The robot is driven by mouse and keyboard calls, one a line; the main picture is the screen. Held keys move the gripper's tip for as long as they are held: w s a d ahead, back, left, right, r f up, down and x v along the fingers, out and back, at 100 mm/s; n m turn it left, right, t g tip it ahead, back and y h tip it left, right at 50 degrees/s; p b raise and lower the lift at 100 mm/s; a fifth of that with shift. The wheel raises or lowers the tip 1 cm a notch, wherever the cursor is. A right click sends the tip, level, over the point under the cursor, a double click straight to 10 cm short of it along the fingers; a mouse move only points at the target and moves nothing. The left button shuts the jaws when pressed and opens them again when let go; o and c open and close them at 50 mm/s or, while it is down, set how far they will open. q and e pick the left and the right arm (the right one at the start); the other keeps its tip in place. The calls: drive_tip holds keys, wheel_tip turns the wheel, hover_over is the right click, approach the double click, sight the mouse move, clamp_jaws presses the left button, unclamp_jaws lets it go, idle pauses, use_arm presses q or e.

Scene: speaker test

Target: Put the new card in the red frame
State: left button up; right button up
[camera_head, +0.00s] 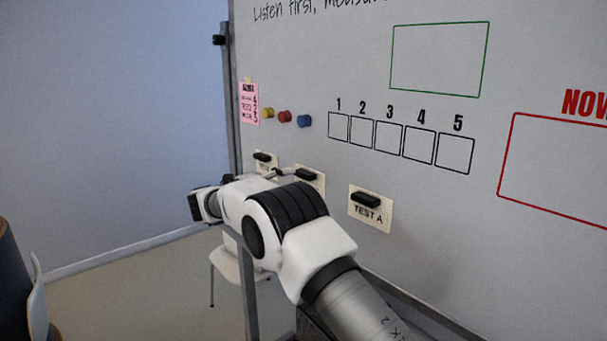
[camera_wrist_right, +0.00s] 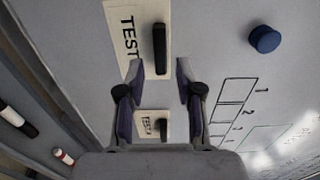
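The red frame (camera_head: 560,165) is drawn on the whiteboard at the right, cut by the picture edge; its visible part is empty. Three pale cards with black bar magnets hang low on the board: the left card (camera_head: 263,169), the middle card (camera_head: 318,185) and the TEST A card (camera_head: 368,226). My right gripper (camera_head: 283,172), mostly hidden behind my arm, is at the middle card. In the right wrist view my right gripper (camera_wrist_right: 160,70) is open, its fingers on either side of the middle card's magnet (camera_wrist_right: 160,48), apart from it. My left gripper is out of view.
Yellow, red and blue (camera_head: 304,121) round magnets and a pink note (camera_head: 249,104) are above the cards. Five numbered boxes and a green frame (camera_head: 438,60) are empty. Markers (camera_wrist_right: 63,156) lie along the board's lower edge. A white chair (camera_head: 237,264) stands behind my arm.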

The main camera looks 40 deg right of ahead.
sight(300, 177)
drive_tip(key=d, duration=0.3)
drive_tip(key=shift+w+d, duration=0.1)
drive_tip(key=shift+d, duration=0.2)
drive_tip(key=shift+w+d, duration=0.15)
drive_tip(key=shift+d, duration=0.15)
drive_tip(key=shift+r+b, duration=0.1)
drive_tip(key=shift+b, duration=0.3)
clamp_jaws()
